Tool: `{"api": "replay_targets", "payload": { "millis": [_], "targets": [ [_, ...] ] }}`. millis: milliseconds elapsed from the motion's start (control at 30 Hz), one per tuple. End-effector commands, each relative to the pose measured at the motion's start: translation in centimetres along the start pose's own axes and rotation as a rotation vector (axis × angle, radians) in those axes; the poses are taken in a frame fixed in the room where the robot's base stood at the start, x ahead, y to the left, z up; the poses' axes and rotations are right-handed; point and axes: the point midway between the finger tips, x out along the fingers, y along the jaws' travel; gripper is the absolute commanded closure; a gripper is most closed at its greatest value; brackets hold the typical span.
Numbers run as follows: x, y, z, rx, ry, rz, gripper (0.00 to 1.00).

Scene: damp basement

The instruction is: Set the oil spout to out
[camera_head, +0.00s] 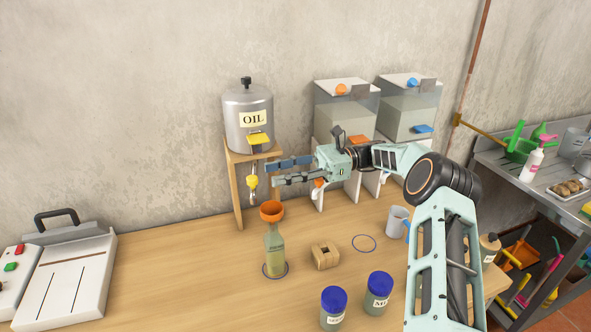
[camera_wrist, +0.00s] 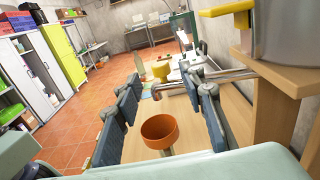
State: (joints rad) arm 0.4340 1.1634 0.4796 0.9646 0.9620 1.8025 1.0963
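The oil tank (camera_head: 249,121) is a grey metal can labelled OIL on a wooden stand. A yellow lever (camera_head: 258,139) sits on its front and also shows in the wrist view (camera_wrist: 226,8). The spout's yellow end (camera_head: 252,182) hangs below, near the stand's opening; in the wrist view a metal pipe (camera_wrist: 232,74) leads to this yellow end (camera_wrist: 161,69). My gripper (camera_head: 271,173) is open, its fingers pointing left beside the spout. In the wrist view the pipe passes by the fingertips (camera_wrist: 163,82); I cannot tell whether they touch it.
A bottle (camera_head: 275,252) with an orange funnel (camera_head: 271,211) stands on a ring below the spout. Two clear dispensers (camera_head: 345,112) (camera_head: 408,108) stand behind my arm. Blue-lidded jars (camera_head: 333,305) (camera_head: 378,290), a wooden block (camera_head: 325,256) and a mug (camera_head: 397,222) stand nearby.

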Motion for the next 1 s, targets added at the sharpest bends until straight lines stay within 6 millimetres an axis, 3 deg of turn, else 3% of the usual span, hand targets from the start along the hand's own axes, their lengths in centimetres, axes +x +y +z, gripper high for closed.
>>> {"api": "replay_targets", "payload": {
  "millis": [100, 300, 767, 1000],
  "targets": [
    [-2.1, -0.1, -0.1, -0.001, -0.001, -0.003, 0.63],
    [-4.2, 0.0, 0.0, 0.0, 0.0, 0.0, 0.63],
    [-5.2, 0.0, 0.0, 0.001, 0.0, 0.001, 0.63],
    [-4.1, -0.6, -0.4, -0.002, 0.068, -0.008, 0.87]
  ]
}}
